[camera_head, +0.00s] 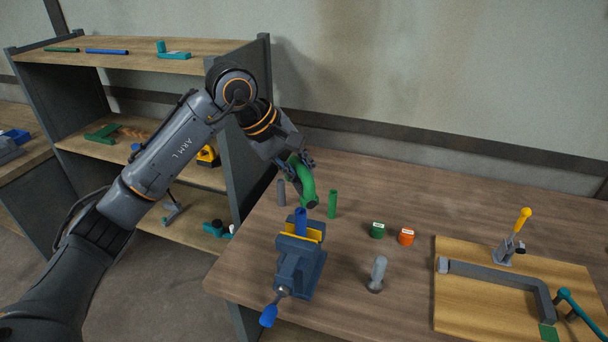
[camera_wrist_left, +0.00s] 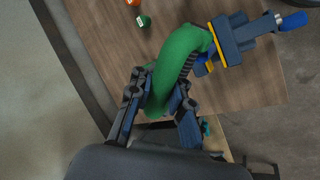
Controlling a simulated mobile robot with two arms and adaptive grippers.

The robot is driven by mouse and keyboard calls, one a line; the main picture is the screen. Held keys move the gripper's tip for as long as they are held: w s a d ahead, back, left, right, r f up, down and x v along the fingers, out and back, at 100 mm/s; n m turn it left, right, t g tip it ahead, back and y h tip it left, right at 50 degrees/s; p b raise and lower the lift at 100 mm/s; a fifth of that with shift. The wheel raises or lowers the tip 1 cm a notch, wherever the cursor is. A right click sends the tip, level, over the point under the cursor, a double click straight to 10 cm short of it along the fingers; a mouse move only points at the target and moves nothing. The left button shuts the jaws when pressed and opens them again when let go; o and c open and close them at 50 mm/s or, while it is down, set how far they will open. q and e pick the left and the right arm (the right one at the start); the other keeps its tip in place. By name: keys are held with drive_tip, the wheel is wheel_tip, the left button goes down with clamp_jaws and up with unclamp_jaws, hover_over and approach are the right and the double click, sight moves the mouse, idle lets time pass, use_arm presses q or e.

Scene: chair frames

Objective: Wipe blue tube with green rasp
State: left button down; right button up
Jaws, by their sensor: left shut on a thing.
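My left gripper (camera_head: 292,165) is shut on the green rasp (camera_head: 307,188), a thick curved green piece. In the left wrist view the rasp (camera_wrist_left: 178,62) arches out from between the fingers of my left gripper (camera_wrist_left: 160,100) toward the vise. The blue tube (camera_head: 301,220) stands upright in the yellow jaws of the blue-grey vise (camera_head: 298,262) at the table's left front. The rasp's free end is just above and near the tube's top; I cannot tell if they touch. My right gripper is not in view.
On the table (camera_head: 400,195) stand an upright green tube (camera_head: 332,204), a grey tube (camera_head: 282,193), green (camera_head: 377,230) and orange (camera_head: 406,236) blocks, and a grey peg (camera_head: 377,272). A wooden board (camera_head: 470,310) with a clamped grey frame lies right. A shelf (camera_head: 130,60) stands left.

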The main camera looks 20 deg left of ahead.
use_arm(q)
wheel_tip(320, 180, up, 2)
drive_tip(key=shift+p, duration=0.35)
drive_tip(key=shift+w+r, duration=0.1)
drive_tip(key=shift+r, duration=0.25)
drive_tip(key=shift+r+p, duration=0.5)
drive_tip(key=shift+r, duration=0.4)
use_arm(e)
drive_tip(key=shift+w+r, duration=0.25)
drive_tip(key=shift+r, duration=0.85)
use_arm(q)
drive_tip(key=shift+f, duration=0.15)
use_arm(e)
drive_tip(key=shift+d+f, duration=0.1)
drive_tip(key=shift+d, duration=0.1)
